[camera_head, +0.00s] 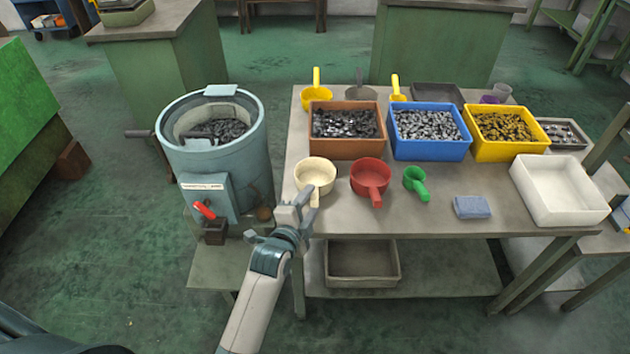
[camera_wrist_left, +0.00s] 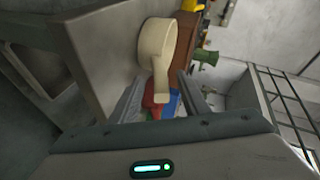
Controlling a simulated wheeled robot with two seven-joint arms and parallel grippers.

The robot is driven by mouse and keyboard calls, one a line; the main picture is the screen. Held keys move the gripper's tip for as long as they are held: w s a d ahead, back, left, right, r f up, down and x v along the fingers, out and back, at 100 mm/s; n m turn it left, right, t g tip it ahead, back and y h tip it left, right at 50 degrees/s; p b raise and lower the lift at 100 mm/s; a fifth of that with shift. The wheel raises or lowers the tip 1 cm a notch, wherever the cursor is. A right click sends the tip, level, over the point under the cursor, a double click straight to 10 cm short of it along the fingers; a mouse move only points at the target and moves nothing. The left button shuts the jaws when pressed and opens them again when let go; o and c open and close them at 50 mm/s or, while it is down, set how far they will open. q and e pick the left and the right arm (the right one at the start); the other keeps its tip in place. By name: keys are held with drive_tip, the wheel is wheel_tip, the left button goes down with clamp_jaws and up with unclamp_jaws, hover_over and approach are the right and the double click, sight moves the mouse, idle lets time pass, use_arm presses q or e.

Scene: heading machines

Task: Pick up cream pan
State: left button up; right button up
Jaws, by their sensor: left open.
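The cream pan (camera_head: 315,173) sits on the table near its left front edge, with its handle pointing toward me. My left gripper (camera_head: 304,206) is open at the table's front edge, close to the pan's handle. In the left wrist view the cream pan (camera_wrist_left: 156,45) is ahead, and its handle reaches down between the two open fingers (camera_wrist_left: 160,92). I cannot tell whether the fingers touch the handle. My right gripper is not in view.
A red pan (camera_head: 369,178) and a green scoop (camera_head: 415,181) stand right of the cream pan. A brown bin (camera_head: 345,146) is behind it. A blue-grey round machine (camera_head: 213,160) stands left of the table. A white tray (camera_head: 558,190) is at the right.

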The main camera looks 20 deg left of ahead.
use_arm(q)
drive_tip(key=shift+x, duration=1.65)
drive_tip(key=shift+s+d, duration=0.1)
drive_tip(key=shift+c, duration=0.4)
clamp_jaws()
